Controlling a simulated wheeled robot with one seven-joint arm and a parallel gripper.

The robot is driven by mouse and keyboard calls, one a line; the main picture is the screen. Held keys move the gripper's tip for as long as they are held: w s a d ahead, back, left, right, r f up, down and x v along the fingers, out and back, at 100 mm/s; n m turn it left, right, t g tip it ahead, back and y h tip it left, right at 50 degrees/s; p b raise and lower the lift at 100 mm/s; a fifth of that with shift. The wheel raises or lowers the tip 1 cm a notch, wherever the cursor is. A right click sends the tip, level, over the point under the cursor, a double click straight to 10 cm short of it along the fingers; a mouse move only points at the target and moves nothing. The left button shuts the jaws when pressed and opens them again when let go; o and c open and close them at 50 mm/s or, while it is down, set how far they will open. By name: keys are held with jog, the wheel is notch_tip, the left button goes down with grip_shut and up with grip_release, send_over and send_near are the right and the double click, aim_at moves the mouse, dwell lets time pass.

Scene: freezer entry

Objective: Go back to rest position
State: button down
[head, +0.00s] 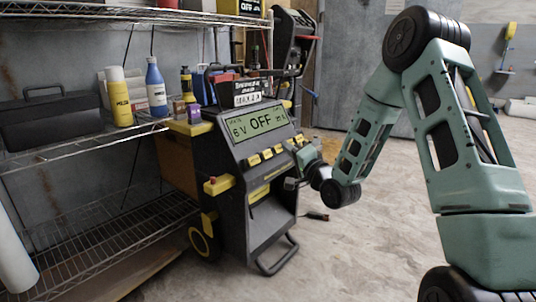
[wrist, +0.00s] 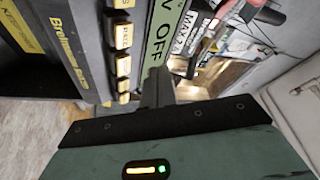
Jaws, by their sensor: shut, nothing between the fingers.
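My gripper (wrist: 157,88) is shut and empty in the wrist view, its fingers together in front of the machine's panel. In the head view my arm reaches down from the right, and its end is at the right side of the machine's front. The black machine (head: 228,175) on wheels has a green display (head: 258,121) reading "6 V OFF" and a row of yellow buttons (head: 266,154) below it. The wrist view shows the display (wrist: 162,38) and buttons (wrist: 123,60) close up, turned sideways. Whether the fingertips touch the panel cannot be told.
A wire shelf (head: 90,146) stands at the left, with a black toolbox (head: 50,120), a yellow bottle (head: 119,97) and a blue bottle (head: 156,88). A dark object (head: 317,216) lies on the floor beside the machine. The floor (head: 365,255) in front is mostly open.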

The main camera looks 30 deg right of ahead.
dwell(0.5)
jog(key=s+a+r+n+g+y+p, duration=0.1)
jog(key=s+a+n+g+p, duration=0.15)
jog(key=a, duration=0.55)
jog(key=s+a+r+n+g+y+p, duration=0.1)
jog(key=s+a+n+g+p, duration=0.2)
jog(key=a, duration=0.4)
jog(key=s+a+r+n+g+y+p, duration=0.1)
jog(key=s+a+r+n+g+p, duration=0.15)
jog(key=a+n+g, duration=0.4)
jog(key=s+a+r+n+g+h+p, duration=0.1)
jog(key=s+a+r+n+g+p, duration=0.2)
jog(key=s, duration=0.7)
jog(key=s+a+r+n+g+h+p, duration=0.1)
jog(key=s+a+r+n+g+p, duration=0.15)
jog(key=s, duration=0.75)
jog(key=s+a+r+n+g+h+p, duration=0.1)
jog(key=s+a+r+n+g+p, duration=0.15)
jog(key=s, duration=0.65)
notch_tip(320, 180, up, 36)
jog(key=p, duration=3.7)
jog(key=shift+d, duration=0.2)
jog(key=shift+w+d, duration=0.1)
jog(key=shift+d, duration=0.05)
